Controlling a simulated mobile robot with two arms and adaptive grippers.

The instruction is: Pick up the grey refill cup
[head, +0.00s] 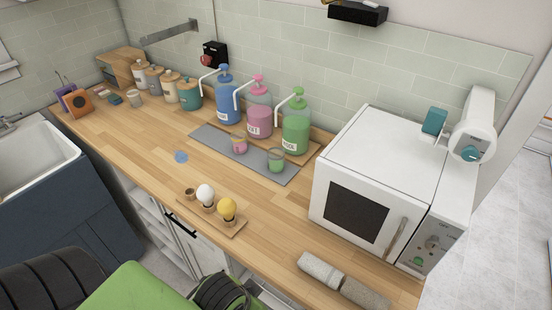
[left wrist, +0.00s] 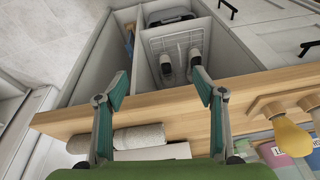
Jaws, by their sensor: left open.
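A small greyish cup (head: 135,99) stands at the far left of the counter, in front of the canisters; it is too small to tell surely whether it is the grey refill cup. Two clear cups stand on the grey mat (head: 220,150): one with pink contents (head: 239,146) and one with green contents (head: 276,162). My left gripper (left wrist: 160,82) is open and empty in the left wrist view, over the counter's front edge near the rolled towels (left wrist: 140,137). None of these cups shows clearly there. My right gripper is not in view.
Blue, pink and green pump bottles (head: 258,115) stand behind the mat. A board with bulb-like pieces (head: 227,209) lies near the front edge, and a blue spot (head: 181,157) lies left of the mat. A white microwave (head: 380,170) fills the right end. The middle counter is mostly clear.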

